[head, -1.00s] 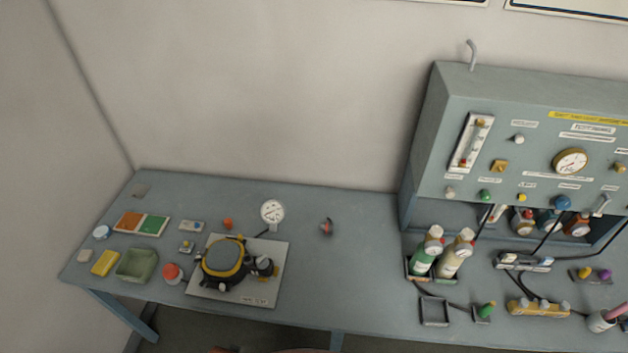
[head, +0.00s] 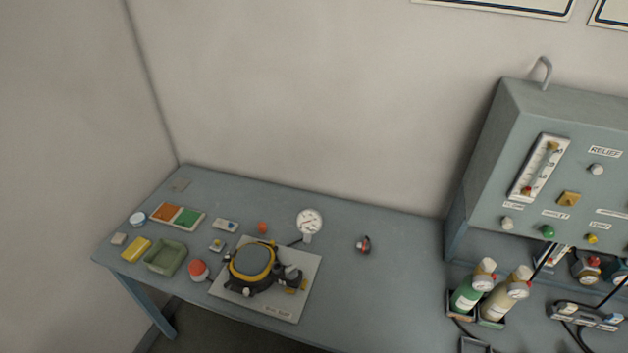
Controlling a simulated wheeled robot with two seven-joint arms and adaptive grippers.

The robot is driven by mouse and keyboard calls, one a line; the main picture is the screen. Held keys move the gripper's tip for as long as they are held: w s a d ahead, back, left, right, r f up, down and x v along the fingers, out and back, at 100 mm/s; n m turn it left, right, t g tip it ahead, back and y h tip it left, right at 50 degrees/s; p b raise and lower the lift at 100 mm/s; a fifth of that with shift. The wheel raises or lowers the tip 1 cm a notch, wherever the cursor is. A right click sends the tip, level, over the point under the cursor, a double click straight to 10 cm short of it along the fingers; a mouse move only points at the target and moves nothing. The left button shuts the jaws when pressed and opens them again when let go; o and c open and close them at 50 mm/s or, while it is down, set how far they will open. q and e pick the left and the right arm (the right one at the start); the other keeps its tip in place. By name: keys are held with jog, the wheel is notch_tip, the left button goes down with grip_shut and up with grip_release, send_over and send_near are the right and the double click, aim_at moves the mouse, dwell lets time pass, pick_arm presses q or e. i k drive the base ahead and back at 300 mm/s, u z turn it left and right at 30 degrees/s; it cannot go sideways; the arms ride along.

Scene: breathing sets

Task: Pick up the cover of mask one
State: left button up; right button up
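A dark mask with a yellow-rimmed round face (head: 252,262) lies on a light square plate (head: 311,275) at the left part of the bench. A dark fitting with small yellow parts (head: 290,278) sits at the mask's right side. The printing on the plate's front edge is too small to read. I cannot tell which part is the cover. Neither of my grippers shows in the head view.
A round gauge (head: 309,221) stands behind the plate. A red-topped jar (head: 198,270), a green tray (head: 166,257) and a yellow block (head: 136,250) are to the left. Two bottles (head: 470,288) stand by the panel box (head: 520,150). The bench between the plate and bottles is mostly clear.

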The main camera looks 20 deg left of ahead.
aim_at(292, 271)
jog(key=u, duration=1.25)
